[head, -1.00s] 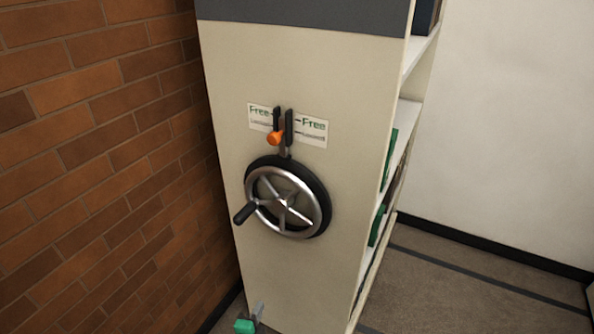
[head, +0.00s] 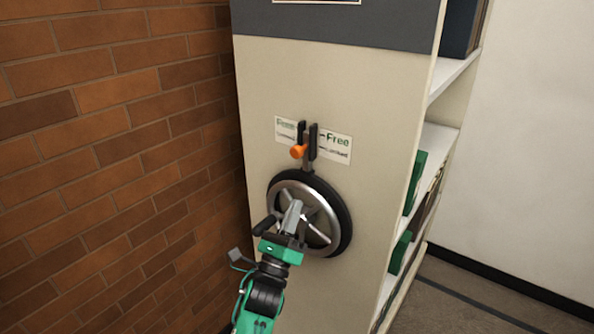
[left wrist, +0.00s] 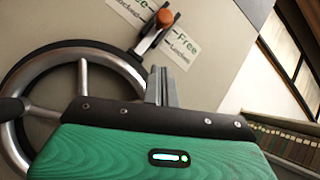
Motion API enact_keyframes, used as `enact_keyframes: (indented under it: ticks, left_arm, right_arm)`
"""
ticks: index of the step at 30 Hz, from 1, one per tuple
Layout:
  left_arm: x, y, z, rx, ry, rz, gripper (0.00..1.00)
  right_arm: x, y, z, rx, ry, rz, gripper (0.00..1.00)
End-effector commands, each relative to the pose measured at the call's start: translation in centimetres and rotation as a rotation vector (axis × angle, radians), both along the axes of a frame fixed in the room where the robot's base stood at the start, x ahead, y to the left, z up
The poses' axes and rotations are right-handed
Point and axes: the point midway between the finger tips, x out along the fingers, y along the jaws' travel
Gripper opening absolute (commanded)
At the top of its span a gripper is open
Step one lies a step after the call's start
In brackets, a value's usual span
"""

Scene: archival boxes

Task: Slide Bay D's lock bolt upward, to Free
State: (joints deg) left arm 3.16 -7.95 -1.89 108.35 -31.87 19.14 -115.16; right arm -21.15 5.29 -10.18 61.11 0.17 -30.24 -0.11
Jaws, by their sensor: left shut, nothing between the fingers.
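The lock bolt has an orange knob (head: 298,151) in a black vertical slide (head: 313,142) on the cream end panel, above the handwheel. The knob sits low in the slide, near the lower line of the label (head: 335,146); the label's upper line reads "Free". In the left wrist view the orange knob (left wrist: 165,18) is at the top. My left gripper (head: 294,208) is shut and empty, in front of the handwheel, below the knob and apart from it. Its fingers (left wrist: 161,85) point up toward the slide. My right gripper is not in view.
The spoked handwheel (head: 341,217) with a black rim and crank handle stands out from the panel under the bolt. A brick wall (head: 120,130) is close on the left. Shelves with green boxes (head: 413,185) open on the right, beside carpeted floor (head: 440,305).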

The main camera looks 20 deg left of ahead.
Motion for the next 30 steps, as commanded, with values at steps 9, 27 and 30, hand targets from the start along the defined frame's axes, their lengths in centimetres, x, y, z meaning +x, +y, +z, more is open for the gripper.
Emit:
enact_keyframes:
  ticks: [9, 27, 30]
  left_arm:
    - [4.4, -0.7, 3.9, 0.0, -0.001, -0.002, 0.0]
    - [5.1, 0.9, 6.8, -0.001, 0.002, -0.001, 0.0]
    - [5.1, 0.9, 6.8, -0.001, 0.002, -0.001, 0.0]
  right_arm:
    - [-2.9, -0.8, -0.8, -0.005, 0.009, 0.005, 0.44]
    - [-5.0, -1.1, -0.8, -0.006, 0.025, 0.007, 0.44]
    - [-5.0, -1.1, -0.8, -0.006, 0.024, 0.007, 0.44]
